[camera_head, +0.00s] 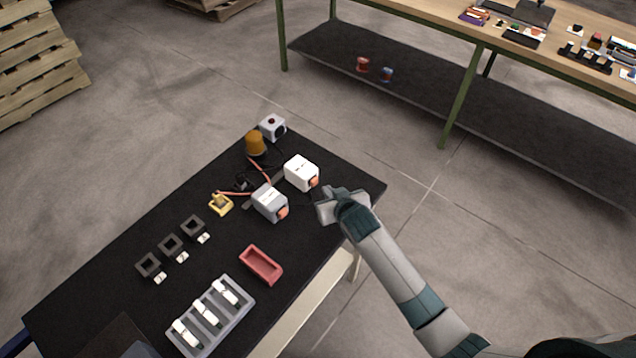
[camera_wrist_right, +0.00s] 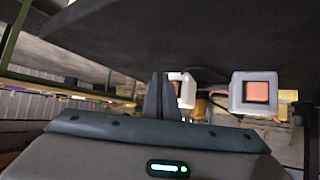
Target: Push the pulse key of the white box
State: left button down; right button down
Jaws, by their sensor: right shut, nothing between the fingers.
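The white box (camera_head: 300,172) stands on the black table in the head view, with an orange key (camera_head: 314,182) on its near right face. My right gripper (camera_head: 322,194) is shut and empty, with its fingertips close to that key. Whether they touch it I cannot tell. In the right wrist view, which shows the place upside down, the shut fingers (camera_wrist_right: 162,97) partly hide the white box (camera_wrist_right: 188,90). A similar light grey box (camera_head: 269,203) with its own orange key (camera_head: 282,212) stands beside it. It also shows in the wrist view (camera_wrist_right: 237,94). My left gripper is out of view.
On the black table (camera_head: 330,225) are an orange domed item (camera_head: 255,143), a small camera-like box (camera_head: 272,127), a yellow part (camera_head: 220,204), a red tray (camera_head: 261,265), a grey rack (camera_head: 240,318) and several black holders (camera_head: 171,247). Cables run behind the boxes.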

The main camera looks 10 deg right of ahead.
dwell(0.3)
jog(key=shift+s+d+r+p, duration=0.1)
jog(key=shift+s+d+p, duration=0.75)
jog(key=shift+s, duration=0.05)
jog(key=shift+s+d+p, duration=0.6)
jog(key=shift+s+d, duration=0.25)
jog(key=shift+s, duration=0.1)
